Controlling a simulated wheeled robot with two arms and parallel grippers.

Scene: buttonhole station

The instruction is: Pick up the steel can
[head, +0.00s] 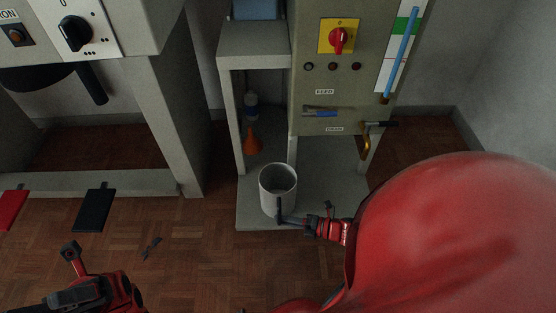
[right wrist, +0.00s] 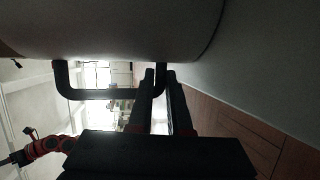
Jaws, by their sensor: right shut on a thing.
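The steel can (head: 278,183) is a pale grey, open-topped cylinder, upright over the grey base plate of the machine in the head view. Whether its bottom touches the plate is hard to tell. In the right wrist view its curved wall (right wrist: 110,28) fills the top, with a dark bent handle (right wrist: 100,94) below it. My right gripper (head: 281,216) is at the can's near side. Its two dark fingers (right wrist: 160,80) are shut on the handle's right end. My left arm is at the bottom left of the head view; its jaw opening is unclear.
The grey machine cabinet (head: 345,95) stands behind the can, with a red knob and a brass tap (head: 365,142). A small dark object (head: 152,247) is over the wooden floor. Another grey machine stands left.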

